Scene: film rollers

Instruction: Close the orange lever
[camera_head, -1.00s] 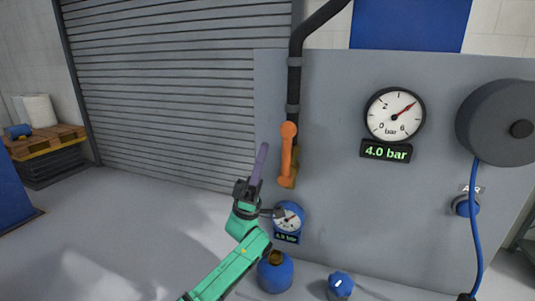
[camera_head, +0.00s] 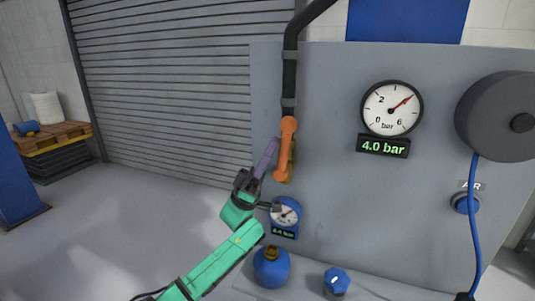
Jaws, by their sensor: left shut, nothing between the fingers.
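The orange lever (camera_head: 286,150) is on the valve at the lower end of the black pipe (camera_head: 290,70) on the grey panel. It hangs nearly straight down along the line of the pipe, over a brass valve body that it partly hides. My left gripper (camera_head: 271,146) is shut and empty. Its purple fingers point up and to the right, and their tips lie just left of the lever's middle. I cannot tell whether they touch it. My right gripper is not in view.
A large gauge (camera_head: 392,108) above a 4.0 bar display (camera_head: 384,146) is right of the lever. A small blue gauge (camera_head: 285,213), a blue bottle (camera_head: 271,266) and a blue knob (camera_head: 337,281) are below. A hose reel (camera_head: 500,116) is at right.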

